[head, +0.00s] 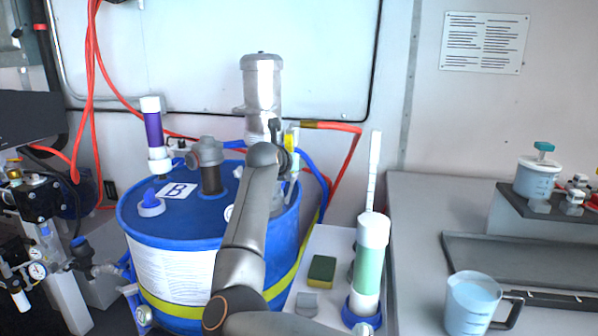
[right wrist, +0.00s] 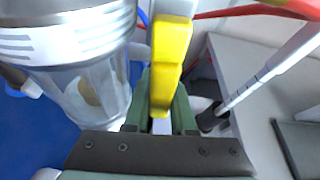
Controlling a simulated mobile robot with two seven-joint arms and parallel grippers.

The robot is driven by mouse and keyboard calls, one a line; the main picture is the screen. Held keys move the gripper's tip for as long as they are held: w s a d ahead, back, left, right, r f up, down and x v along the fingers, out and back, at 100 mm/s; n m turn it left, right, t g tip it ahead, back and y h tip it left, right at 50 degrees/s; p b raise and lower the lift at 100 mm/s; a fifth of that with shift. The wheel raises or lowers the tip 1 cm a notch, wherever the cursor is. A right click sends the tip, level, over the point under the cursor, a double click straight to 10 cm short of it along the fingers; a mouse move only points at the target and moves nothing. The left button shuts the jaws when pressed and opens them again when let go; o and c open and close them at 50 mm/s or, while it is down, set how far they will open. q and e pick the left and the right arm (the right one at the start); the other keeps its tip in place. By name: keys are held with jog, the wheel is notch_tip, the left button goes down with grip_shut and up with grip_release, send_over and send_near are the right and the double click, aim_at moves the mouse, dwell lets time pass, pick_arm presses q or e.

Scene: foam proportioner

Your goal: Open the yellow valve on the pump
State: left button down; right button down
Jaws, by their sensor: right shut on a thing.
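The pump (head: 262,85) is a silver cylinder standing on the blue drum marked B. In the right wrist view the pump (right wrist: 75,60) fills the upper left. The yellow valve (head: 290,138) is at the pump's right side, partly hidden by my right arm in the head view. In the right wrist view its yellow handle (right wrist: 170,55) runs lengthwise down between the green fingers. My right gripper (right wrist: 160,110) is shut on the handle. In the head view my right gripper is largely hidden behind its own wrist. My left gripper is not in view.
The blue drum (head: 190,225) carries fittings and a purple-labelled tube (head: 153,130). Red hose (head: 335,127) and blue hose run close to the valve. A green-filled cylinder (head: 370,260), a sponge (head: 321,270) and a jug (head: 472,303) stand to the right.

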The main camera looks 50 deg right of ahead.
jog(key=shift+w+a+m, duration=0.15)
jog(key=shift+w+m, duration=0.1)
jog(key=shift+m, duration=0.05)
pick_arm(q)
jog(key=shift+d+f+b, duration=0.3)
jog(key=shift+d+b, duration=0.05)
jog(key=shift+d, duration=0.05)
pick_arm(e)
jog(key=shift+w+t, duration=0.1)
jog(key=shift+t, duration=0.2)
jog(key=c, duration=0.7)
grip_release()
jog(key=shift+c, duration=0.2)
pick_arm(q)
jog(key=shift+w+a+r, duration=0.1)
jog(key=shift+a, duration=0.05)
pick_arm(e)
jog(key=shift+a, duration=0.1)
jog(key=shift+a+y, duration=0.15)
jog(key=shift+y, duration=0.15)
